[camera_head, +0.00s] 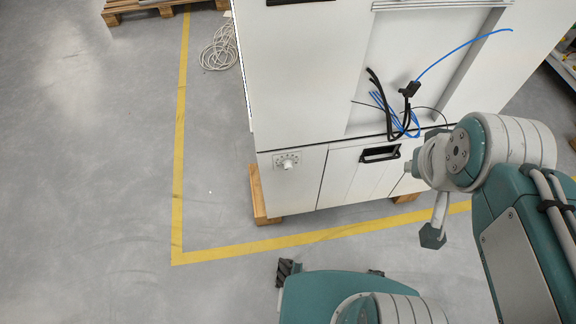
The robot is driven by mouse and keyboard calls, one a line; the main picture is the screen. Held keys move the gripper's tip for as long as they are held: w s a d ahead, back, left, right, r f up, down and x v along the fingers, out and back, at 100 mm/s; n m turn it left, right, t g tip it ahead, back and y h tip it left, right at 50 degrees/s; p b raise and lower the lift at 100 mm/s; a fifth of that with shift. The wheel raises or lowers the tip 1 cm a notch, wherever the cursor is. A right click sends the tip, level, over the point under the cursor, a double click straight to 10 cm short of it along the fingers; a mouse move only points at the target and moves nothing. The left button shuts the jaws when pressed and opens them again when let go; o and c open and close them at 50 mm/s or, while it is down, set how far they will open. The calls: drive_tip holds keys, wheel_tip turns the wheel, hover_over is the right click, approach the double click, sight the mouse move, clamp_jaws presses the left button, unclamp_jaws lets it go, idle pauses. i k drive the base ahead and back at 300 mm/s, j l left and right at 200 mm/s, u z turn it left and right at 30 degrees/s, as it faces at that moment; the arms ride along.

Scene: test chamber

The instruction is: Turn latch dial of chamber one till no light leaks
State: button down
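A small white dial (287,163) sits on a light plate with dark marks, at the upper left of the lower front of a white chamber cabinet (300,80). The marks are too small to read, and no chamber number can be made out. No light shows along the seams that I see. My arm comes in from the right. A pale stem with a dark six-sided tip (432,236) hangs at its end, right of the dial and apart from it. I cannot make out gripper fingers there. Nothing of mine touches the dial.
A black handle (380,154) is on the lower front. Black and blue cables (400,115) hang in the recess above it. Wooden blocks (262,200) support the cabinet. Yellow tape (178,170) marks the floor. Coiled cable (220,48) lies behind left. The left floor is clear.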

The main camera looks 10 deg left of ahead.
sight(287, 163)
drive_tip(key=i+j+u, duration=0.3)
drive_tip(key=j, duration=0.15)
drive_tip(key=i+j+u, duration=0.1)
drive_tip(key=j+u, duration=0.2)
drive_tip(key=j, duration=0.15)
drive_tip(key=i+j+z, duration=0.35)
drive_tip(key=j+z, duration=0.15)
drive_tip(key=k+j+z, duration=0.6)
drive_tip(key=z, duration=0.15)
